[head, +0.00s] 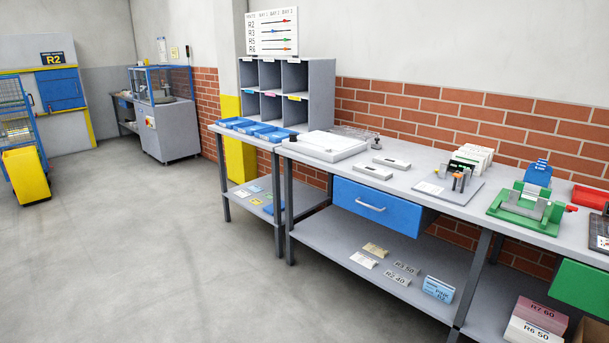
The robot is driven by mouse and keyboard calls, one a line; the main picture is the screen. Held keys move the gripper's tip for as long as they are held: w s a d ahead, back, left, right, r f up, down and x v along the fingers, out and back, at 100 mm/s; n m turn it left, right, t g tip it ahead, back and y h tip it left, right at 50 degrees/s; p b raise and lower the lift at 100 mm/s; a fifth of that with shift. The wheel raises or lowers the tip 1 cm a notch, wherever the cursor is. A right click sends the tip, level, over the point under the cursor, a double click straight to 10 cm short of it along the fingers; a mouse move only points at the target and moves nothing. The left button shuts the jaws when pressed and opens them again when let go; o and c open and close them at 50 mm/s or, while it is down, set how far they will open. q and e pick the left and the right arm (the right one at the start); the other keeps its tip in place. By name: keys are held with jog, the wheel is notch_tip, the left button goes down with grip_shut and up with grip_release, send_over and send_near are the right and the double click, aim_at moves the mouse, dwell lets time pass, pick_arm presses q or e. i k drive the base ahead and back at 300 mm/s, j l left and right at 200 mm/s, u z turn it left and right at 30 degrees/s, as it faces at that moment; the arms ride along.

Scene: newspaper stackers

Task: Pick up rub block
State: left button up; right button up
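No object in the head view is marked clearly as the rub block, so I cannot tell which one it is. Two flat pale grey-white blocks, a nearer block (370,172) and a farther block (392,163), lie side by side on the grey workbench (405,186). A small dark object (376,142) stands behind them near a white tray (325,156). A small tan block (376,249) lies on the bench's lower shelf (330,248). Neither of my grippers is in view.
A grey board (464,190) with small upright tools, a green fixture (520,212) and a red bin (590,197) stand farther right. Blue trays (270,134) sit on the left table below a pigeonhole rack (320,88). The floor (150,240) in front is clear.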

aim_at(376, 146)
jog(key=i+j+u, duration=0.3)
jog(key=i+u, duration=0.15)
jog(key=i, duration=0.25)
jog(key=i+j+u, duration=0.1)
jog(key=i+u, duration=0.3)
jog(key=i, duration=0.3)
jog(key=i+z, duration=0.25)
jog(key=i, duration=0.15)
jog(key=i+j+z, duration=0.2)
jog(key=i, duration=0.2)
jog(key=i+j+z, duration=0.25)
jog(key=i+l, duration=0.1)
